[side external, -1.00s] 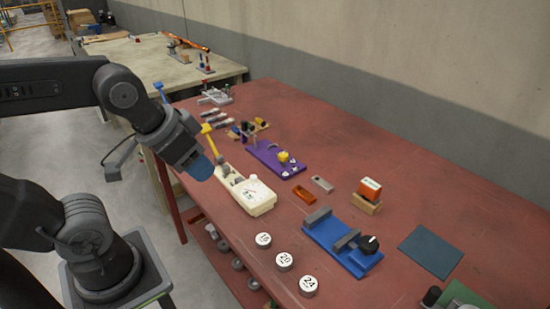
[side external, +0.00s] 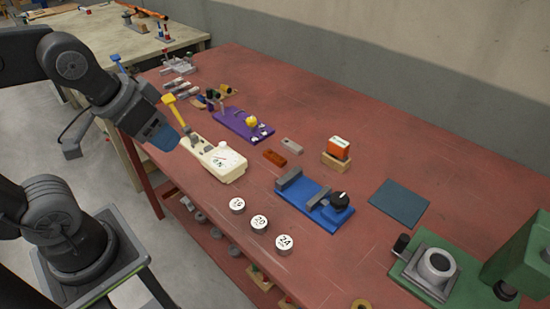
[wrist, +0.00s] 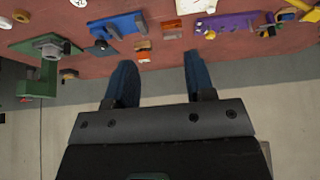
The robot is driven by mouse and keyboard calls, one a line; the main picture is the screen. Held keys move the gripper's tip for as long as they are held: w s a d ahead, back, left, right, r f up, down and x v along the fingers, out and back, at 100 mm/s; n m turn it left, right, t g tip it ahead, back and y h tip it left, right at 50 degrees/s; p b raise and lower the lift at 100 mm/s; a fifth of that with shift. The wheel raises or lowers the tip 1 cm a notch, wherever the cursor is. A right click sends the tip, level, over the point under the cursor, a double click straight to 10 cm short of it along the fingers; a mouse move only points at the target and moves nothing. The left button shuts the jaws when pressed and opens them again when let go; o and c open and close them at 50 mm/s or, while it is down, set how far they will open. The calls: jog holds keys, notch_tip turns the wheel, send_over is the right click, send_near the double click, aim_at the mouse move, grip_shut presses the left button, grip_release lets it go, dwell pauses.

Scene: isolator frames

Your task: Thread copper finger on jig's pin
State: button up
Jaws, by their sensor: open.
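A small copper-coloured bar (side external: 274,157) lies flat on the red table, beside a similar grey bar (side external: 292,144). I take it to be the copper finger. A purple jig (side external: 243,125) with a yellow knob and small upright parts lies behind and left of it; it also shows in the wrist view (wrist: 232,22). I cannot tell which upright is the jig's pin. My gripper (side external: 165,138) hangs near the table's left edge, apart from both. In the wrist view its blue fingers (wrist: 160,65) are spread, with nothing between them.
A cream meter (side external: 222,163) stands between my gripper and the copper-coloured bar.

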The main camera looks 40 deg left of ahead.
jog(key=shift+o, duration=0.6)
jog(key=n+g, duration=0.6)
jog(key=n, duration=1.2)
send_over(275, 156)
jog(key=f, duration=1.8)
jog(key=shift+s+d, duration=0.15)
jog(key=shift+d, duration=0.1)
jog(key=shift+a+f, duration=0.15)
jog(key=shift+f, duration=2.65)
jog(key=shift+c, duration=0.4)
